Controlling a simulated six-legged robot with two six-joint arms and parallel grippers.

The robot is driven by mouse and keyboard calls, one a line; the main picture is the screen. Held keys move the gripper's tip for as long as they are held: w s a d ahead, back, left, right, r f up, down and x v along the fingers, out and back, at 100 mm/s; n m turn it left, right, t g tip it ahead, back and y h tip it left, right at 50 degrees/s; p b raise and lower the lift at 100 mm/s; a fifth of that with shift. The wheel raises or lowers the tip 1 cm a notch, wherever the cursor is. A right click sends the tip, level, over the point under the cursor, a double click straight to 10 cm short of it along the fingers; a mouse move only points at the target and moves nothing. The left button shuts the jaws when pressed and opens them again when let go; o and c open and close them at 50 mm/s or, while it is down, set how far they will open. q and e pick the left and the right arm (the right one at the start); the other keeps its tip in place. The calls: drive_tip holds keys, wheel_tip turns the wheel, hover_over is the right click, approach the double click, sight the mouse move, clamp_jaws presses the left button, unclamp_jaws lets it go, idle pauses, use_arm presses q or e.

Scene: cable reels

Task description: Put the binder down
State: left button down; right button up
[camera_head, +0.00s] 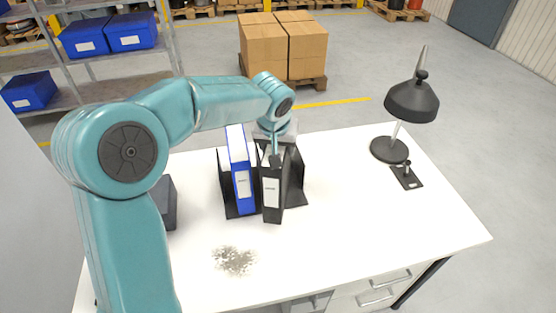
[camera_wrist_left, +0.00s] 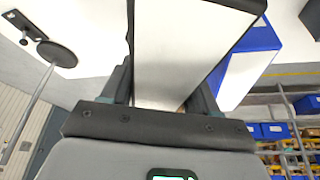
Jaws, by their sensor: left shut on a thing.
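A black binder (camera_head: 272,196) with a white label stands upright on the white table (camera_head: 340,215), between the dark side panels of a black holder (camera_head: 226,184). A blue binder (camera_head: 242,186) stands in the holder just left of it. My left gripper (camera_head: 276,156) is at the top of the black binder and shut on it. In the left wrist view the black binder (camera_wrist_left: 185,45) fills the space between the fingers, with the blue binder (camera_wrist_left: 245,62) beside it. The binder's lower edge and the holder's base are partly hidden. My right gripper is not in view.
A black desk lamp (camera_head: 410,103) and a small black stand (camera_head: 406,176) are at the right. A dark box (camera_head: 168,203) is partly behind my arm. A grey speckled patch (camera_head: 234,261) lies near the front.

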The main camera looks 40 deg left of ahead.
use_arm(q)
drive_tip(key=shift+w+f, duration=0.15)
drive_tip(key=shift+f, duration=2.2)
drive_tip(key=shift+f+b, duration=0.15)
drive_tip(key=shift+b, duration=0.15)
drive_tip(key=shift+c, duration=1.4)
unclamp_jaws()
wheel_tip(320, 180, up, 11)
hover_over(278, 172)
drive_tip(key=w+a, duration=0.4)
drive_tip(key=shift+s+d+r, duration=0.15)
drive_tip(key=shift+r, duration=0.05)
